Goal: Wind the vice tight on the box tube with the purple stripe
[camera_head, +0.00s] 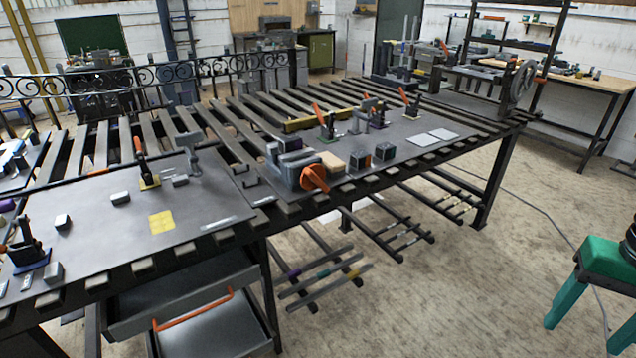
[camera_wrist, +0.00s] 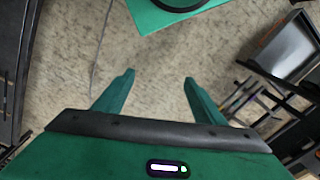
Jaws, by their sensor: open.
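The vice (camera_head: 290,165) is a grey block with an orange handle (camera_head: 314,178) at the front edge of the slatted bench, in the middle of the head view. My gripper (camera_head: 586,335) is at the lower right, over the floor and well away from the bench. In the wrist view, its fingers (camera_wrist: 159,78) are apart with nothing between them.
The slatted bench (camera_head: 262,203) carries plates with several orange-handled clamps and small blocks. A grey drawer unit (camera_head: 215,330) stands under its left part. Low rack bars (camera_head: 405,240) stick out in front. The floor (camera_head: 450,300) between bench and gripper is open, crossed by a cable.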

